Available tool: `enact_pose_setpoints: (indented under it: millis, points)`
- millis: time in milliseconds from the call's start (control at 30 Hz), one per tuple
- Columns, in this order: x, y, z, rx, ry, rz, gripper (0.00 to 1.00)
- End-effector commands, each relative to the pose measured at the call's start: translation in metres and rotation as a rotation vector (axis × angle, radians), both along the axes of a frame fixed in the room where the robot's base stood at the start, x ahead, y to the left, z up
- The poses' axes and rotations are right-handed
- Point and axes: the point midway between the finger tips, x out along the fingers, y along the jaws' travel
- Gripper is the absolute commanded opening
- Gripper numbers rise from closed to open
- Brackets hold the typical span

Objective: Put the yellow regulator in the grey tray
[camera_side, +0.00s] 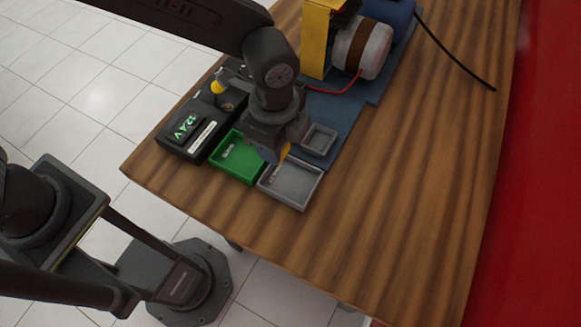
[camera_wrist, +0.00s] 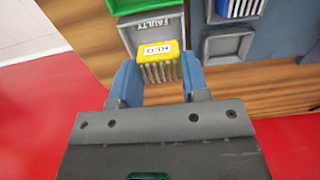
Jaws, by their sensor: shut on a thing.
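The yellow regulator (camera_wrist: 157,52), with a black-on-white label and pale fins or pins, is between the blue fingers of my gripper (camera_wrist: 156,76) in the wrist view. My gripper is shut on it. The grey tray (camera_side: 303,194) lies on the table; in the wrist view the grey tray (camera_wrist: 128,38) reads "FAULTY". The regulator overlaps the tray in both views; I cannot tell whether it touches the floor.
A green tray (camera_side: 232,168) adjoins the grey tray on the left. A small grey square holder (camera_side: 320,139) is to the right, on a blue-grey mat. A black box with a "12.4V" display (camera_side: 186,127) stands at left. A motor (camera_side: 362,50) stands behind.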

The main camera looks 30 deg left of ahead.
Motion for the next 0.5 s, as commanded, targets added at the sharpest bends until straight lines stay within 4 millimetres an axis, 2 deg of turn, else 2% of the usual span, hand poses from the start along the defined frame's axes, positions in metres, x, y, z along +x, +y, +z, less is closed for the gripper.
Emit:
enact_pose_setpoints:
  millis: [100,200,367,500]
  points:
    - [-0.007,-0.020,-0.013,0.000,0.000,-0.002,0.18]
    - [-0.010,-0.029,-0.018,0.000,0.000,-0.001,0.18]
    - [-0.011,-0.032,-0.025,0.001,0.000,0.001,0.18]
    - [-0.011,-0.031,-0.044,0.002,0.002,0.001,0.18]
